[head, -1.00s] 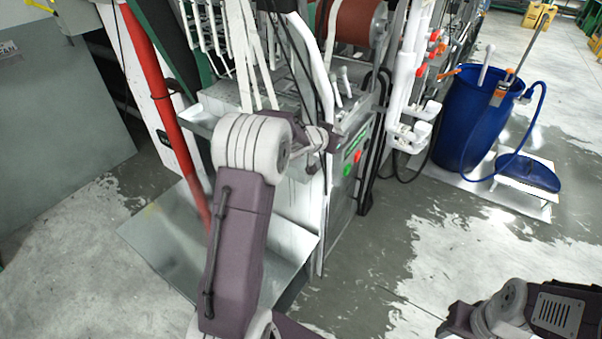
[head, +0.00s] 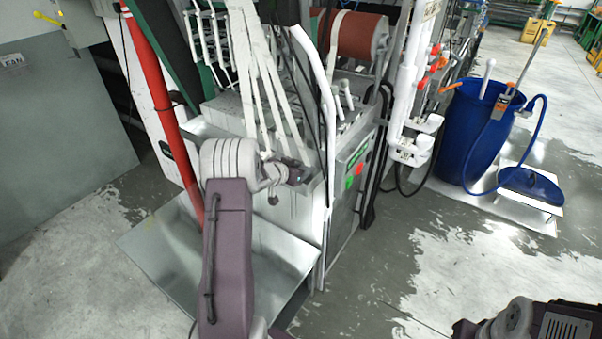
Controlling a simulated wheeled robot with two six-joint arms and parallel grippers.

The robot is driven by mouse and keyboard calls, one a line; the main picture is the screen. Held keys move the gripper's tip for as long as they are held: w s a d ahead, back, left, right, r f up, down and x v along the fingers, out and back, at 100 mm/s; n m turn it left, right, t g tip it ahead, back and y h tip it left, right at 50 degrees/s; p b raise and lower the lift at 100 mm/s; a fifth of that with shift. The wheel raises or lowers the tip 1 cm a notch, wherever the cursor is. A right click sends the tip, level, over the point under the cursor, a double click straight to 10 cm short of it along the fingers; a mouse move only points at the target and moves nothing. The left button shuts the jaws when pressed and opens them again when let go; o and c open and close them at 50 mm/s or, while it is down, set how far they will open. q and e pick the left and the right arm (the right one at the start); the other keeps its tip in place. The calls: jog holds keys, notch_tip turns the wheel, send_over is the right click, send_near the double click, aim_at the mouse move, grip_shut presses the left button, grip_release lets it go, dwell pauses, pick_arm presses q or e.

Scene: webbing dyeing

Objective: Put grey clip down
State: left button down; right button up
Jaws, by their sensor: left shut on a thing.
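My left gripper (head: 299,176) is in front of the machine, beside the lower ends of the white webbing strands (head: 262,90). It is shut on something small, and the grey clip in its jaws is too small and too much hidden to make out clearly. I cannot tell whether the strands touch the gripper. My right gripper is out of view; only part of my right arm shows at the lower right.
A metal tray (head: 160,250) lies below my left arm. A control panel (head: 354,170) with green and red buttons stands right of the gripper. A red post (head: 165,110) rises at left. A blue barrel (head: 470,130) stands at right. Wet floor between is clear.

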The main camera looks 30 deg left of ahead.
pick_arm(q)
jog(key=shift+w+a+f, duration=0.1)
jog(key=shift+f, duration=0.5)
jog(key=c, duration=1)
grip_release()
jog(key=shift+f, duration=0.15)
jog(key=shift+r, duration=0.3)
jog(key=v, duration=1.2)
jog(key=shift+f+p, duration=0.1)
jog(key=shift+p, duration=0.2)
